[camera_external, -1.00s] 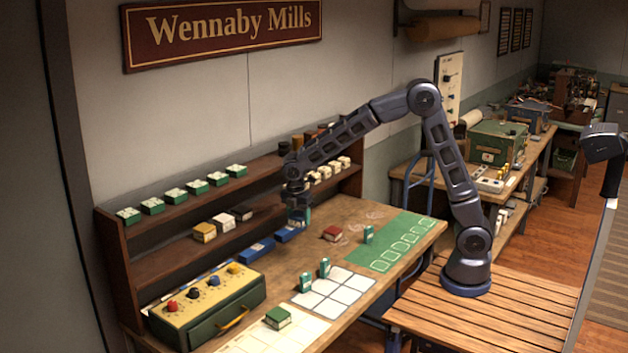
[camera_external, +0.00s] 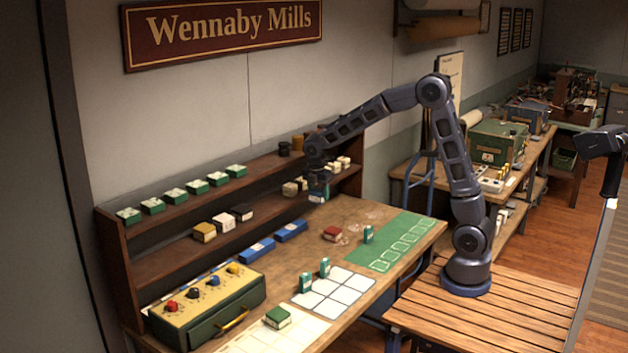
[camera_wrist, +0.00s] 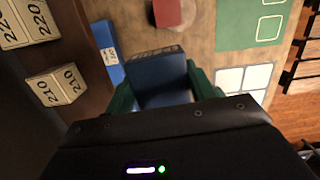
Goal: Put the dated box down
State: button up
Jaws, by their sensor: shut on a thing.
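My gripper (camera_external: 318,196) is shut on a blue box (camera_wrist: 157,72) above the back of the bench, beside the shelf rack. In the wrist view the box sits between the green fingers (camera_wrist: 163,96). Dark printing runs along its far edge, too small to read as a date. In the outside view the box is mostly hidden by the gripper.
Two flat blue pieces (camera_external: 291,230) lie on the bench (camera_external: 345,212) near the rack (camera_external: 160,262). A red box (camera_external: 332,234), a green mat (camera_external: 404,238) and a white grid sheet (camera_external: 333,291) lie in front. Numbered pale boxes (camera_wrist: 56,85) sit on the rack.

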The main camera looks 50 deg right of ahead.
send_over(351, 226)
jog(key=shift+m, duration=0.4)
jog(key=f, duration=2)
jog(key=shift+a, duration=0.25)
jog(key=o, duration=1)
jog(key=shift+f, duration=0.1)
